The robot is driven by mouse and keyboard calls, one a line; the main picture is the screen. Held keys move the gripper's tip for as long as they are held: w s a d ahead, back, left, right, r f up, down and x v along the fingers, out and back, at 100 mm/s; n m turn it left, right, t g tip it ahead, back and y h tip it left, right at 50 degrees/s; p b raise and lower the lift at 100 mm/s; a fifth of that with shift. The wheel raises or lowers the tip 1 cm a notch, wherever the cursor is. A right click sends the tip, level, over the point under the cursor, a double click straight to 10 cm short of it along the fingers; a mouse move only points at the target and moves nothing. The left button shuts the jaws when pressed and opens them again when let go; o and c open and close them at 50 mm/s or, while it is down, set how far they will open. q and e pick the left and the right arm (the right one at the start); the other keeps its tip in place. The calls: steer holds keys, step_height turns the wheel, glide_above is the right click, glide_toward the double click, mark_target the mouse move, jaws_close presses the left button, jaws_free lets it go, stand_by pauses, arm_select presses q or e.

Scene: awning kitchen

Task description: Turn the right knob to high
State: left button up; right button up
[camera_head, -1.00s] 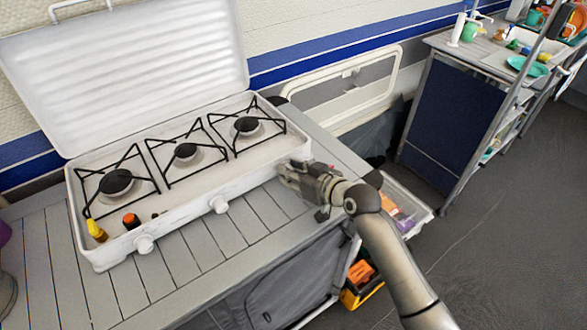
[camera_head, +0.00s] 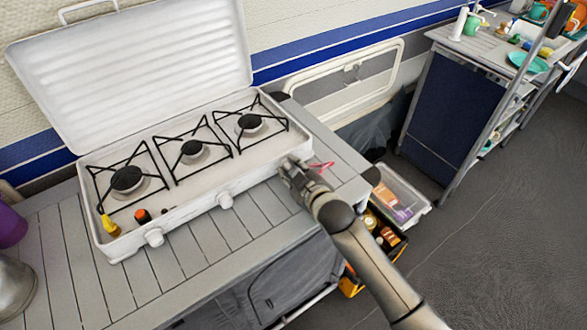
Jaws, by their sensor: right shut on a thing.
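A white three-burner camping stove (camera_head: 190,205) with its lid (camera_head: 140,75) raised stands on a grey slatted table. Two white knobs show on its front, the left knob (camera_head: 153,236) and the middle knob (camera_head: 224,200). My right gripper (camera_head: 287,168) is at the stove's front right corner, where it is shut on the right knob. The gripper hides that knob, so its setting cannot be read. My left gripper is not in view.
A purple object (camera_head: 12,225) and a metal pot (camera_head: 15,288) are at the left edge. A clear bin (camera_head: 408,210) sits right of the table (camera_head: 200,250).

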stand_by(0.4)
steer(key=o, duration=1)
steer(key=shift+f, duration=0.1)
